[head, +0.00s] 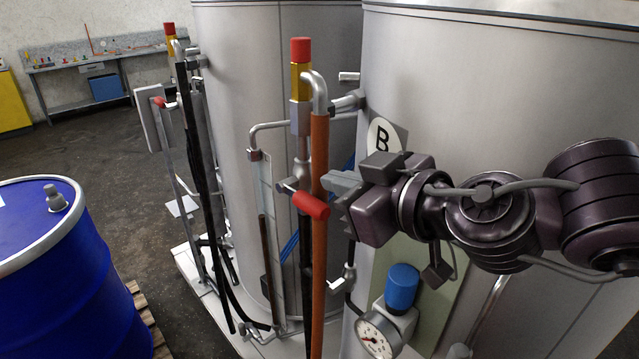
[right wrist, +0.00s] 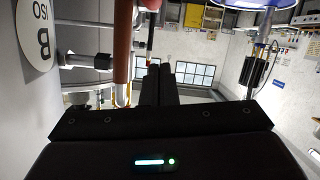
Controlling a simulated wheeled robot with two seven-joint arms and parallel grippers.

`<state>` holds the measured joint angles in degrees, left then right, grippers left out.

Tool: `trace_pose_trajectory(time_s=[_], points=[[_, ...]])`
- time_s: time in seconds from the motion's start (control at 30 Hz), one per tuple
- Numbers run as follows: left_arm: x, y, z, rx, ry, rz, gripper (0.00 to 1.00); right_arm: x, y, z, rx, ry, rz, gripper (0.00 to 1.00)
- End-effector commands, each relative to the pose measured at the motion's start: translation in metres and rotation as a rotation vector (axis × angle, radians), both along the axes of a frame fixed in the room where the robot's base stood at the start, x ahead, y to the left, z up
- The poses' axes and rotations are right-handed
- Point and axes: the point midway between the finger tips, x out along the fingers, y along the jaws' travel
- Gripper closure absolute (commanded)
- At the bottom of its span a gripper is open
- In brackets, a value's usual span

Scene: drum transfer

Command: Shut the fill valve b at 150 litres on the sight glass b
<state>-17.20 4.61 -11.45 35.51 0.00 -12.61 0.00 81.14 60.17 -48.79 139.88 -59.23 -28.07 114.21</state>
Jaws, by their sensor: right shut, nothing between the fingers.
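Fill valve b has a red lever handle (head: 310,204) that points toward the lower right, in front of the orange hose on the pipe in front of the tank marked B. My right gripper (head: 343,187) is shut and empty, just right of the handle and hose; I cannot tell whether it touches them. Its closed fingers also show in the right wrist view (right wrist: 160,80), beside the orange hose (right wrist: 122,50). Sight glass b (head: 266,185) is a slim upright tube left of the valve, with a dark brown column in its lower part. Its litre marks are too small to read. My left gripper is out of view.
A round B sign (head: 381,137) is on the right tank (head: 470,80). A gauge (head: 377,335) with a blue cap (head: 402,286) stands below my right arm. A blue drum (head: 60,275) stands at left on a pallet. Floor between drum and tanks is open.

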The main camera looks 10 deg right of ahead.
Motion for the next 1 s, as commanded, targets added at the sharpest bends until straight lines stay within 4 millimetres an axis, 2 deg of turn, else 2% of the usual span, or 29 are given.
trace_pose_trajectory(time_s=[0.3, 0.4, 0.57, 1.0], points=[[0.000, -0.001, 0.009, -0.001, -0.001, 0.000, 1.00, 0.056, 0.037, -0.018, 0.000, 0.003, -0.001, 1.00], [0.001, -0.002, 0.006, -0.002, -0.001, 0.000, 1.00, 0.057, 0.031, -0.038, -0.001, 0.003, -0.004, 1.00], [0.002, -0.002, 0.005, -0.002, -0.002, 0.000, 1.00, 0.058, 0.029, -0.053, 0.000, 0.001, -0.002, 1.00], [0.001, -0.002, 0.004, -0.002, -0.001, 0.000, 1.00, 0.058, 0.028, -0.058, 0.001, -0.001, -0.001, 1.00]])
